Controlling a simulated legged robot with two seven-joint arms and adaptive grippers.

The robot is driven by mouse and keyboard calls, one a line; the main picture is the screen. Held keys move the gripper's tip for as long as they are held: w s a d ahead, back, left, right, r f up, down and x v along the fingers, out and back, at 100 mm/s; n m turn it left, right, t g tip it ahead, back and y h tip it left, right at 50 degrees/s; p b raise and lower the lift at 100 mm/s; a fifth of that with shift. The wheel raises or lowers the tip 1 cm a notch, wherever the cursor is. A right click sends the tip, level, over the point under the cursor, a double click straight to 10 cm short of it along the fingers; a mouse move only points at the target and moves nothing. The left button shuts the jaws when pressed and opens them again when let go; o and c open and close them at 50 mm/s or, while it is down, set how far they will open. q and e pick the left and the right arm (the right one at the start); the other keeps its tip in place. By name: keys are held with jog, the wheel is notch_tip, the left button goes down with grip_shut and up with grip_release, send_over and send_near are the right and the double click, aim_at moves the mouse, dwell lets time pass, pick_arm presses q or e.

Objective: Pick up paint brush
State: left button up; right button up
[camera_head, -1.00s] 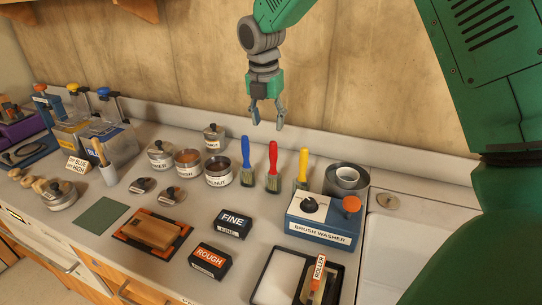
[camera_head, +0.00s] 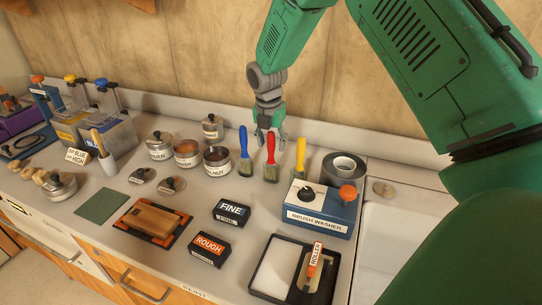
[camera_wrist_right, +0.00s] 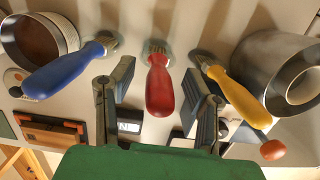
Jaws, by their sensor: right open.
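Three paint brushes stand upright, handles up, in a row at the back of the counter: a blue-handled brush (camera_head: 244,152), a red-handled brush (camera_head: 271,158) and a yellow-handled brush (camera_head: 300,157). My right gripper (camera_head: 270,139) is open just behind the top of the red handle. In the right wrist view the red brush (camera_wrist_right: 159,85) shows between the two open fingers (camera_wrist_right: 158,98), with no finger seen touching it. The blue brush (camera_wrist_right: 70,70) and yellow brush (camera_wrist_right: 237,97) are outside the fingers. My left gripper is not in view.
A brush washer (camera_head: 318,212) and a metal pot (camera_head: 333,166) stand right of the brushes. Open tins, such as the walnut tin (camera_head: 217,161), stand to the left. FINE (camera_head: 231,212) and ROUGH (camera_head: 209,248) blocks and a roller tray (camera_head: 262,293) lie in front.

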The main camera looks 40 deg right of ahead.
jog(key=shift+w+f, duration=0.15)
jog(key=shift+f, duration=0.45)
jog(key=shift+d, duration=0.1)
grip_shut()
jog(key=shift+r, duration=0.1)
notch_tip(320, 180, up, 10)
jog(key=shift+f, duration=0.1)
